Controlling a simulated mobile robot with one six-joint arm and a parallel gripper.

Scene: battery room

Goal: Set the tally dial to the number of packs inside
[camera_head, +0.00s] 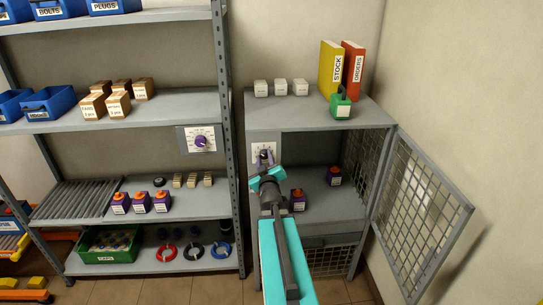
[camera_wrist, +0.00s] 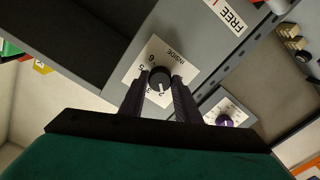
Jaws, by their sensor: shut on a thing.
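The tally dial (camera_head: 264,154) is on the cabinet's left front post. In the wrist view it is a black knob (camera_wrist: 160,79) on a white plate (camera_wrist: 180,62) marked INSIDE with numbers around it. I cannot read its setting surely. My gripper (camera_head: 264,172) is shut on the knob, one finger on each side in the wrist view (camera_wrist: 160,84). Inside the open cabinet, a purple pack with an orange top (camera_head: 298,202) stands near the front. Another purple pack (camera_head: 334,176) stands farther back. My arm hides part of the cabinet's interior.
The mesh door (camera_head: 422,215) stands open to the right. Another dial (camera_head: 201,141) is on the left rack, also in the wrist view (camera_wrist: 225,121). Three purple packs (camera_head: 141,203) stand on that rack. Binders (camera_head: 331,70), a green item (camera_head: 341,105) and white boxes (camera_head: 280,88) sit atop the cabinet.

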